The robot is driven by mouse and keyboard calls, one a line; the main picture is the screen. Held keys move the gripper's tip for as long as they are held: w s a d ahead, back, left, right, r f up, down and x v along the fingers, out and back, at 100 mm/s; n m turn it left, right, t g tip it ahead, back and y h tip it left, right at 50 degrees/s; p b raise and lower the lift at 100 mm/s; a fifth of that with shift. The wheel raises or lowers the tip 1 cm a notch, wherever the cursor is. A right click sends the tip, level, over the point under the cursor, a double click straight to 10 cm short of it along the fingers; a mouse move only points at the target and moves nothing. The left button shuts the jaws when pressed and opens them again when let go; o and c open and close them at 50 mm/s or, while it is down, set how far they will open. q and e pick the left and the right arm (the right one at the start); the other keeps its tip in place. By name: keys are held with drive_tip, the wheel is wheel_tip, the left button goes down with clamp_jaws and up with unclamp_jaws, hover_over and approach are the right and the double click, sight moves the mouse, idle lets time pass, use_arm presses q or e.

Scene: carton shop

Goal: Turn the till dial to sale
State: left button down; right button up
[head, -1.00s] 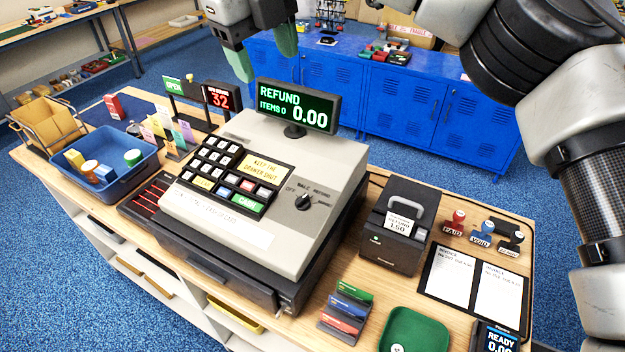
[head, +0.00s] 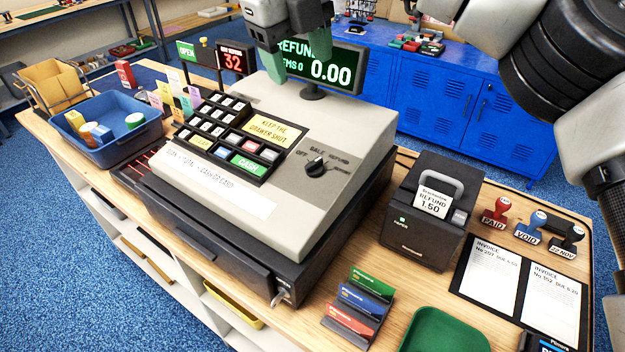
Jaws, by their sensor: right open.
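The till (head: 345,125) is a grey cash register on the wooden counter. Its black dial (head: 315,167) sits on the right part of the sloping top, with OFF, SALE and REFUND labels around it. The dial's light mark points up and right, towards REFUND. The till display (head: 330,72) reads REFUND and 0.00, and is partly covered by my right gripper. My right gripper (head: 297,54), with green fingertips, is open and empty, above and behind the dial and apart from it. My left gripper is out of view.
A receipt printer (head: 425,225) stands right of the till, with stamps (head: 528,228) beyond it. A card rack (head: 358,305) and green tray (head: 440,332) are in front. A blue bin (head: 113,150) stands left. Space above the dial is clear.

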drive_tip(key=b, duration=0.5)
hover_over(315, 167)
drive_tip(key=a, duration=0.3)
drive_tip(key=s+a+x, duration=0.1)
drive_tip(key=x, duration=0.6)
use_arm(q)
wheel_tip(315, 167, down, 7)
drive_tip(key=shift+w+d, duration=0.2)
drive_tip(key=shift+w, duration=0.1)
use_arm(e)
drive_tip(key=x, duration=1.1)
drive_tip(key=shift+s+d+f, duration=0.15)
drive_tip(key=shift+s+f, duration=0.1)
drive_tip(key=shift+s, duration=0.1)
drive_tip(key=c, duration=0.9)
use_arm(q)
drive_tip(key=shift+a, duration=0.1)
